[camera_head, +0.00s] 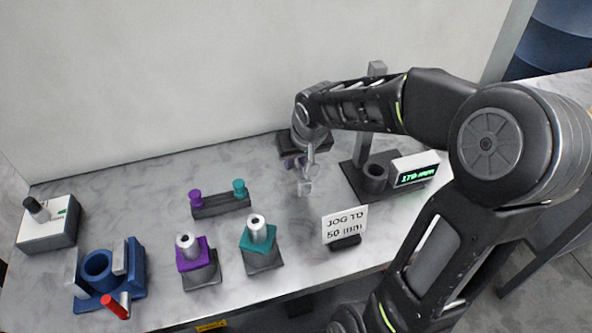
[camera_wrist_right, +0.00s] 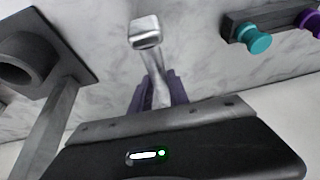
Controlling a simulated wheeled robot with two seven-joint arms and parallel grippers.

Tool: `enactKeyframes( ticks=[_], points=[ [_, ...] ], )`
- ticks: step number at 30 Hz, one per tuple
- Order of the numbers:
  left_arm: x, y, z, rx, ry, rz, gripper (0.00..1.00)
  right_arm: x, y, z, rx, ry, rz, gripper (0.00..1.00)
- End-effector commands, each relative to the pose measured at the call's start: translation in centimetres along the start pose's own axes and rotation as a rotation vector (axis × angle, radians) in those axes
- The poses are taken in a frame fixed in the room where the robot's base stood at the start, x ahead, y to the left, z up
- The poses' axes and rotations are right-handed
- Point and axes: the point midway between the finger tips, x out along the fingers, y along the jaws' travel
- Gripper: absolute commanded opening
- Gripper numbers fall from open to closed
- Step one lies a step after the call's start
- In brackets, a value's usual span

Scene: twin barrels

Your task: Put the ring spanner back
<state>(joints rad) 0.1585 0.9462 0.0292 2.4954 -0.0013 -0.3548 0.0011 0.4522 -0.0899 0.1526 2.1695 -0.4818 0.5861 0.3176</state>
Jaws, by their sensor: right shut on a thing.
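My right gripper (camera_head: 297,163) is over the back middle of the table, pointing down. It is shut on the ring spanner (camera_head: 305,187), a bright metal tool. In the right wrist view the spanner (camera_wrist_right: 146,32) stands out between the dark purple fingers of the right gripper (camera_wrist_right: 158,92), with a squarish end away from the jaws. I cannot tell whether the spanner touches the table. My left gripper is in neither view.
A grey stand with a cylinder (camera_head: 375,176) and a green display (camera_head: 415,170) is right of the gripper. A sign (camera_head: 345,225) reads "JOG TO 50 mm". A dark rack (camera_head: 221,206) has purple and teal knobs. Purple (camera_head: 194,254) and teal (camera_head: 258,237) blocks, a blue vise (camera_head: 112,275) and a switch box (camera_head: 48,229) stand leftward.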

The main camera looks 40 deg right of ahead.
Motion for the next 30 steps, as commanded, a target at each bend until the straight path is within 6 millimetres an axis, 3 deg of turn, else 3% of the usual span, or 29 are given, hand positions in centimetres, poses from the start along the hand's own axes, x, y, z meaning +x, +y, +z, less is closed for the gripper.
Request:
enactKeyframes(
  ticks=[8, 20, 21, 30],
  points=[
    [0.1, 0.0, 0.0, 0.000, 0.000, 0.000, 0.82, 3.1, 0.1, 1.4, -0.001, -0.003, -0.001, 0.00],
    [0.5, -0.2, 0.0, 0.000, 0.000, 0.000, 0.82, 3.6, 0.1, 1.6, -0.001, 0.000, -0.001, 0.00],
    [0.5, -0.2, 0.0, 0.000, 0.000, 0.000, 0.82, 3.6, 0.2, 1.6, 0.000, -0.001, -0.001, 0.22],
    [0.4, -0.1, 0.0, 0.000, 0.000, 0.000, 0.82, 3.5, 0.2, 1.6, 0.000, -0.002, -0.001, 0.43]
  ],
)
